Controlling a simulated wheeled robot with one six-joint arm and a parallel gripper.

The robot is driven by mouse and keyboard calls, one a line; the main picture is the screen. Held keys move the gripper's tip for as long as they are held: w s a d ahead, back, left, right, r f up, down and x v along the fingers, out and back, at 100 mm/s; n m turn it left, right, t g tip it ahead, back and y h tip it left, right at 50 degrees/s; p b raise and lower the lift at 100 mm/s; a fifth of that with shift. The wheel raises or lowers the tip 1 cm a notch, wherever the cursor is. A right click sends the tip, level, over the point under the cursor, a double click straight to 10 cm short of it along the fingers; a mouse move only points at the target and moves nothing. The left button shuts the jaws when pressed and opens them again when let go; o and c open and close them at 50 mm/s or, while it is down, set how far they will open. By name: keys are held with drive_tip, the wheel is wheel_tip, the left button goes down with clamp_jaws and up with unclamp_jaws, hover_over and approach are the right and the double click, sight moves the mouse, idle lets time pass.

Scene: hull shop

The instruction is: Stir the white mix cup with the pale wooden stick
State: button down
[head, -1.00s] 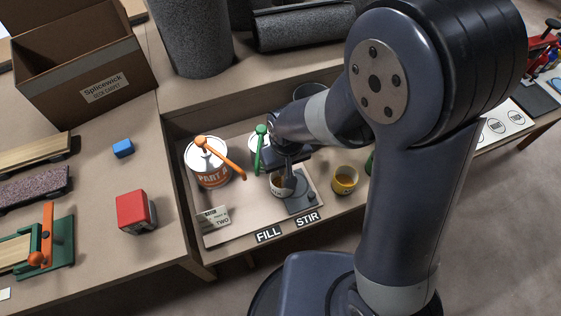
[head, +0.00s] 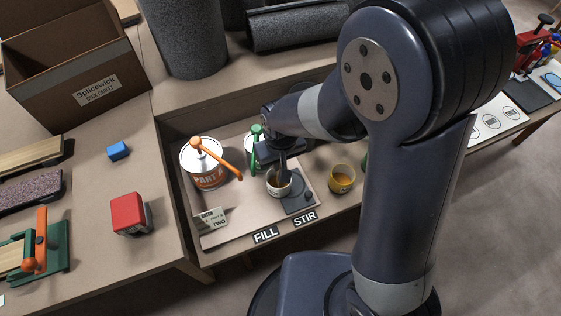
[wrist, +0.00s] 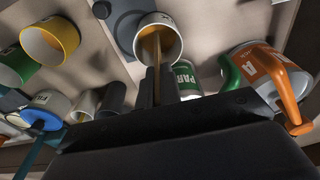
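The white mix cup (head: 278,189) stands upright beside a dark grey plate on the lower bench shelf. In the wrist view the white mix cup (wrist: 180,44) is seen from above, with a brownish inside. The pale wooden stick (wrist: 154,48) runs from between my fingers down into the cup; its lower end is hidden inside. My gripper (wrist: 157,78) is closed around the stick's upper part. In the head view my gripper (head: 284,168) is directly over the cup, and the stick is too hidden to make out.
A white PART A can (head: 203,165) with an orange pump stands left of the cup. A green-pump can (head: 251,152) is just behind it. A yellow cup (head: 342,179) stands to the right. A small TWO card (head: 212,219) and FILL and STIR labels mark the front.

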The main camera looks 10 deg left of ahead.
idle(0.3)
drive_tip(key=shift+r+p, duration=2.7)
drive_tip(key=shift+r, duration=0.9)
